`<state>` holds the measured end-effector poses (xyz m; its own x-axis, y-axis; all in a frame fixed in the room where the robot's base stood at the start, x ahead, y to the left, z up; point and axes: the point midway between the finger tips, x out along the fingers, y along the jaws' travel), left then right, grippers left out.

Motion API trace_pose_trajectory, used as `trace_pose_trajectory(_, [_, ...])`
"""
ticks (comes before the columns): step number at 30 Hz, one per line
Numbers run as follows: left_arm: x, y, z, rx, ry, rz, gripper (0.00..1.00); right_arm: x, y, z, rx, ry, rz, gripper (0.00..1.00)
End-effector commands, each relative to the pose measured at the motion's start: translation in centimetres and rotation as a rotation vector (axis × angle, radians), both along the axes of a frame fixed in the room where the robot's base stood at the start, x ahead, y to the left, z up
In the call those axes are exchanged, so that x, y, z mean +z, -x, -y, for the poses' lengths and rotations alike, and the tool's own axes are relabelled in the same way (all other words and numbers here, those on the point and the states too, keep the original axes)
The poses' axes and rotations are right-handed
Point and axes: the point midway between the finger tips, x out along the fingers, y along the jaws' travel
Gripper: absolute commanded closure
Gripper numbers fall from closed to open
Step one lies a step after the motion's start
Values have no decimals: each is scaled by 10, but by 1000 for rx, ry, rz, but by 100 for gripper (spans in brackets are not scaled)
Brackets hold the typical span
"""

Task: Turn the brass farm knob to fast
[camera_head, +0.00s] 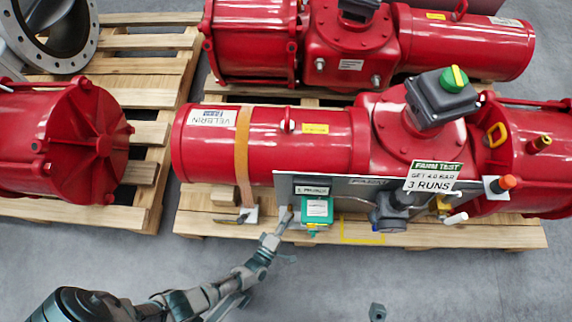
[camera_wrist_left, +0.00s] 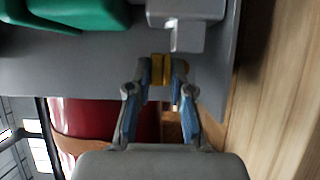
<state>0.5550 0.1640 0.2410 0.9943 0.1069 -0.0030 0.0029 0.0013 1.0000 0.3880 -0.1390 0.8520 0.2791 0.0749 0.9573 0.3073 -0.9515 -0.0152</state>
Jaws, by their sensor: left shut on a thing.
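In the head view my left gripper (camera_head: 283,218) reaches up from the lower left to the panel's lower left part, just left of a green box (camera_head: 317,210). There the knob is hidden by the fingers or too small to make out. No fast marking is readable.
The grey panel (camera_head: 350,187) stands before a large red actuator (camera_head: 310,145) on a wooden pallet (camera_head: 480,235). A white FARM TEST sign (camera_head: 432,177) and a grey round device (camera_head: 390,212) are to the right. The floor in front is mostly clear.

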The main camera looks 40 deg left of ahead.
Motion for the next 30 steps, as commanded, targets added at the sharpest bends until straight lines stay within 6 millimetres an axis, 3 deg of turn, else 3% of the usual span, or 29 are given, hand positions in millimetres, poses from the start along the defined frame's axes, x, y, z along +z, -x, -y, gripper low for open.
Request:
trace_pose_trajectory(12, [3, -4, 11, 331, 3, 3, 100, 0, 0, 0, 0, 0, 0, 60])
trace_pose_trajectory(30, [3, -8, 14, 480, 0, 6, 100, 0, 0, 0, 0, 1, 1, 60])
